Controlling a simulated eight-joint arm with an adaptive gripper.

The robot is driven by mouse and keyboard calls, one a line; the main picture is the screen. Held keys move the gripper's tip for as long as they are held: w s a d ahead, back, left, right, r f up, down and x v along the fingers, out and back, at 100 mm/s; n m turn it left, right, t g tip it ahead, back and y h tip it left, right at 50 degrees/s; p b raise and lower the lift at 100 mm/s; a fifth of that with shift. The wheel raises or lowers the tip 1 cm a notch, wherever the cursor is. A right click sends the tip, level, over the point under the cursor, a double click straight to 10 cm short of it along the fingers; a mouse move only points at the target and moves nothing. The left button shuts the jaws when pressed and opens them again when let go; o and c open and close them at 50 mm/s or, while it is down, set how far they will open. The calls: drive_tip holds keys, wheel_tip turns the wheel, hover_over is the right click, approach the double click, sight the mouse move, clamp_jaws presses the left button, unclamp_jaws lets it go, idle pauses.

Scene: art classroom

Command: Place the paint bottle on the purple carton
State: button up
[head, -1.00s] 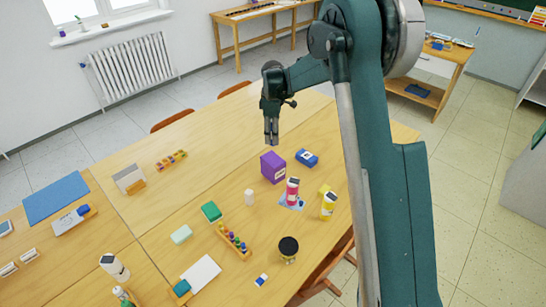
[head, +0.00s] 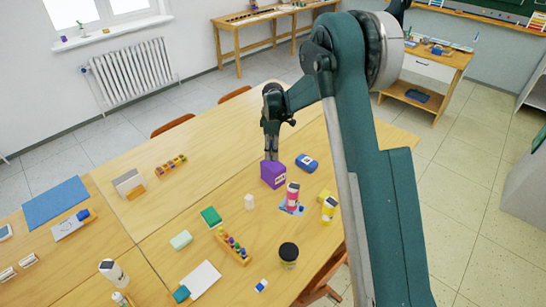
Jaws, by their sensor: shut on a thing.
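The purple carton (head: 273,177) stands upright on the wooden table, right of the middle. My gripper (head: 271,158) points down with its fingertips at the carton's top edge, and its narrow fingers appear shut on the carton's top. The exact contact is too small to see. A pink-red bottle with a pale band (head: 292,198) stands on a small blue patterned sheet in front and to the right of the carton. A yellow bottle (head: 329,210) stands farther right. A white bottle with a dark cap (head: 114,272) stands at the front left. I cannot tell which is the paint bottle.
A blue box (head: 307,162) lies right of the carton. A white cylinder (head: 249,202), a green block (head: 210,216), a rack of coloured pegs (head: 233,248) and a black-lidded jar (head: 288,254) stand in front. The table behind the carton is mostly clear.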

drive_tip(key=shift+f, duration=1.6)
drive_tip(key=shift+f, duration=0.15)
drive_tip(key=o, duration=1.1)
wheel_tip(320, 180, up, 12)
drive_tip(key=shift+r, duration=0.1)
drive_tip(key=shift+r, duration=0.1)
